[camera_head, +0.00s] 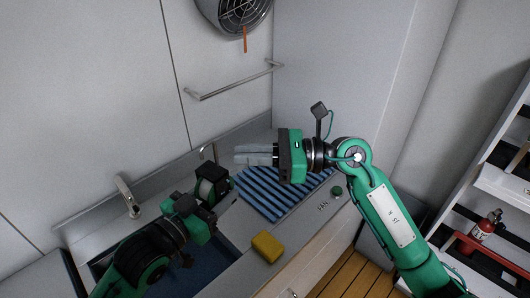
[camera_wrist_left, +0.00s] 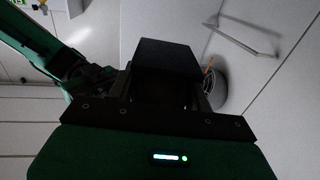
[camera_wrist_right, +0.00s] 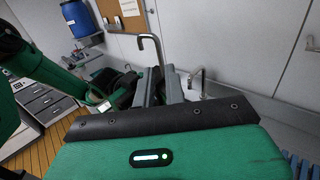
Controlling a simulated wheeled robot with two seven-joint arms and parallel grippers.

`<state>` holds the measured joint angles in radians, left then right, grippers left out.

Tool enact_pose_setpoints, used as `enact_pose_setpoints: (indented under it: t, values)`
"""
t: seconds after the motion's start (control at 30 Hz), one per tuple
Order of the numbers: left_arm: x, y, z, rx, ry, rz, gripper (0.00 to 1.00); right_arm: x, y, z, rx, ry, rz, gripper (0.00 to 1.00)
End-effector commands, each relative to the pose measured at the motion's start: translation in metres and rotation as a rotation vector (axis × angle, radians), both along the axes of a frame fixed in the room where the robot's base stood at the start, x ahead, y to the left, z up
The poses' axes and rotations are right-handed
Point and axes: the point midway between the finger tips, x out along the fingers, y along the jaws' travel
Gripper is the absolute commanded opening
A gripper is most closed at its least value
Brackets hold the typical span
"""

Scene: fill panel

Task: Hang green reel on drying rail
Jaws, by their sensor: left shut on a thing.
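The green reel (camera_head: 212,175) is held upright by my left gripper (camera_head: 203,200), with a thin metal hook rising from its top. The hook shows in the right wrist view (camera_wrist_right: 151,45), close beyond my right gripper's fingers. In the left wrist view a dark block fills the space between the left fingers. The drying rail (camera_head: 235,82) is a bare metal bar on the back wall, above and right of the reel; it also shows in the left wrist view (camera_wrist_left: 250,37). My right gripper (camera_head: 250,154) appears narrowly open, its fingers pointing left near the hook.
A sink with a faucet (camera_head: 127,192) lies at left. A striped blue mat (camera_head: 265,203) lies on the counter under my right gripper, with a yellow sponge (camera_head: 267,246) in front. A round wall heater or fan (camera_head: 228,14) hangs above the rail, with an orange strip below it.

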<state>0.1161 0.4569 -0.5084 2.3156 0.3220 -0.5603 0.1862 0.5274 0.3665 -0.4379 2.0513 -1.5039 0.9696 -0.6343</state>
Motion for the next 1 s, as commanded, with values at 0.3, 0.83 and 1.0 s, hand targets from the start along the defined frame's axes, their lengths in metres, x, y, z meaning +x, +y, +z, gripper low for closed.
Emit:
enact_pose_setpoints:
  t: [0.3,0.83,1.0]
  values:
    - [0.000,0.000,0.001,-0.001,-0.001,0.000,0.21,0.006,0.060,0.001,0.003,0.002,0.001,0.12]
    - [0.000,0.000,0.001,-0.001,-0.002,0.000,0.21,0.009,0.085,0.000,0.001,0.003,-0.002,0.12]
    - [0.000,0.000,0.001,-0.001,-0.002,0.000,0.21,0.009,0.085,0.000,0.001,0.003,-0.002,0.00]
